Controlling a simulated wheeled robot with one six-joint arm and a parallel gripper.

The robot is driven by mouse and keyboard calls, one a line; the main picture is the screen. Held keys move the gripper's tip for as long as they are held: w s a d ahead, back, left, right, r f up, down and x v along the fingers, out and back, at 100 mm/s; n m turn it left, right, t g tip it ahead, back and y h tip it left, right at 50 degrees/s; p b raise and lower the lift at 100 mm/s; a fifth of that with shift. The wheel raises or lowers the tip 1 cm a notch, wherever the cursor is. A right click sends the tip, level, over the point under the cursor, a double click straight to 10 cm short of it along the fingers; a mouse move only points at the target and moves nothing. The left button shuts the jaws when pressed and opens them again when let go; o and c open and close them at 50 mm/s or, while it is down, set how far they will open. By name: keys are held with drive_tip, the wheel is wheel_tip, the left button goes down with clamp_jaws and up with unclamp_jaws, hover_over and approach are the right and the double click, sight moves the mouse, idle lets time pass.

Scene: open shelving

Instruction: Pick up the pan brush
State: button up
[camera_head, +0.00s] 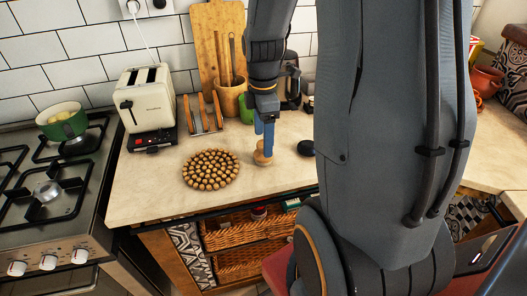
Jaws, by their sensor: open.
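The pan brush (262,158) appears to be the small, round, wooden piece on the pale worktop, just right of a round cork-like trivet (211,169). Its upper part is hidden by my gripper (265,143). My gripper points straight down over it, with its blue fingers open. The fingertips come down to the brush's top or around it. I cannot tell whether they touch it.
A cream toaster (147,98) stands at the left, near the gas hob (48,190). A wooden rack (205,114) and a utensil pot (229,98) stand behind. A dark round object (306,148) lies right of the brush. My arm hides much of the right side.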

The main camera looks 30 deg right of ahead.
drive_tip(key=shift+w+d+f+p, duration=0.15)
drive_tip(key=shift+f+p, duration=0.2)
drive_tip(key=shift+f, duration=1.5)
drive_tip(key=c, duration=1.2)
drive_tip(key=shift+r, duration=0.15)
wheel_tip(320, 180, up, 10)
drive_tip(key=shift+f+b, duration=0.1)
drive_tip(key=shift+b, duration=0.65)
